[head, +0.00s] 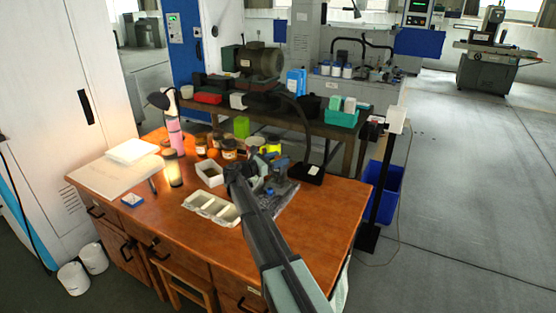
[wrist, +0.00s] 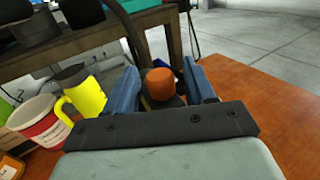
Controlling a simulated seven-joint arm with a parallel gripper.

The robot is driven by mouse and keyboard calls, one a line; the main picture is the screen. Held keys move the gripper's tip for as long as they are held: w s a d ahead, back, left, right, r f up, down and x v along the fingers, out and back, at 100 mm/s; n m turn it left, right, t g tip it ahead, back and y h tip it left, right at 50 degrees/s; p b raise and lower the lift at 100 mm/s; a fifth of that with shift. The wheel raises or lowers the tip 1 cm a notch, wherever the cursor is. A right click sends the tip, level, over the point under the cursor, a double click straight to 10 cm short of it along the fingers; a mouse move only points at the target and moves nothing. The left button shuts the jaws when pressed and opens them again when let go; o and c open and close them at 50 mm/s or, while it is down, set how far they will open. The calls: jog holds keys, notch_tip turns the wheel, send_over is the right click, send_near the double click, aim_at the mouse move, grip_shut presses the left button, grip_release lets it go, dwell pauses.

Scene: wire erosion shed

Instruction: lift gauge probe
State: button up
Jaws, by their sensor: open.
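My gripper (wrist: 162,80) is open, with its two blue fingers apart in the wrist view.
The desk's right front is clear.

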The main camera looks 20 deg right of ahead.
jog(key=shift+d, duration=0.15)
grip_shut()
dwell(0.5)
